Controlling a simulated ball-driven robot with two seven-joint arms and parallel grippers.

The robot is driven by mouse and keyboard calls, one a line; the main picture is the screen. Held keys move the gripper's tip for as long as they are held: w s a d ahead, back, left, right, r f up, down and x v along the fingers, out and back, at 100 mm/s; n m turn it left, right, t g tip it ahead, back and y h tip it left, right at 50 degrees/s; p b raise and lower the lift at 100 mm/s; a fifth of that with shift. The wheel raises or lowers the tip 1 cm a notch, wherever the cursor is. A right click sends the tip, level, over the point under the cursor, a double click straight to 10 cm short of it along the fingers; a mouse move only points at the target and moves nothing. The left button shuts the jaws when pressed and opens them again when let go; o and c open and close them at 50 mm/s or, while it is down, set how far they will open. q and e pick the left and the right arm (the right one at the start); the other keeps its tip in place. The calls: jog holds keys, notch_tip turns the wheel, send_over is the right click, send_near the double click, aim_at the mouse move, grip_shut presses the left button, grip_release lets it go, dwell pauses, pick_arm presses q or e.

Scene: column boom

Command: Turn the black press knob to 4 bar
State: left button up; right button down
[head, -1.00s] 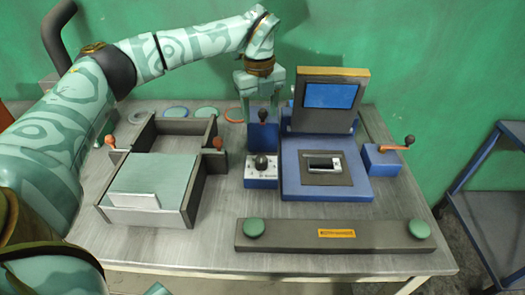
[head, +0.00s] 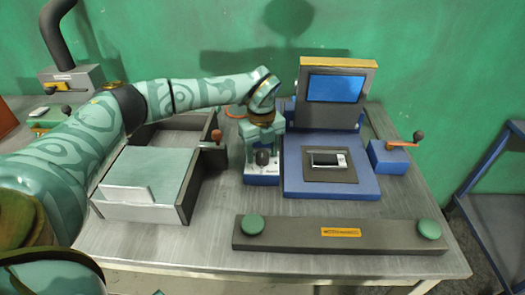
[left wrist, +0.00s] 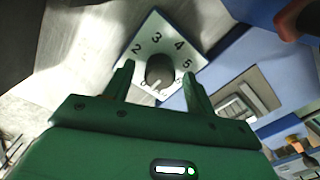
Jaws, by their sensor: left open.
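The black press knob (head: 262,157) stands on a small blue box with a white dial plate (head: 261,170), left of the press. In the left wrist view the knob (left wrist: 160,70) sits on the white plate (left wrist: 165,35), where 2, 3, 4 and 5 show. A pale mark on the knob's lower edge faces my gripper's palm, away from the 4. My left gripper (head: 262,150) is open over the dial. Its two fingers (left wrist: 158,74) lie on either side of the knob with gaps; contact cannot be told. My right gripper is out of view.
The blue press (head: 290,185) with a screen (head: 335,88) stands right of the dial. An orange lever (head: 400,143) is further right. A grey open-topped tray (head: 187,200) is at left. A dark bar (head: 285,230) with two green buttons lies in front.

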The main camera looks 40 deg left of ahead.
pick_arm(q)
jog(key=c, duration=0.9)
jog(key=shift+c, duration=0.5)
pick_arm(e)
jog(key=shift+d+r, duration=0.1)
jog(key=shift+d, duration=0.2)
pick_arm(q)
jog(key=shift+r, duration=0.1)
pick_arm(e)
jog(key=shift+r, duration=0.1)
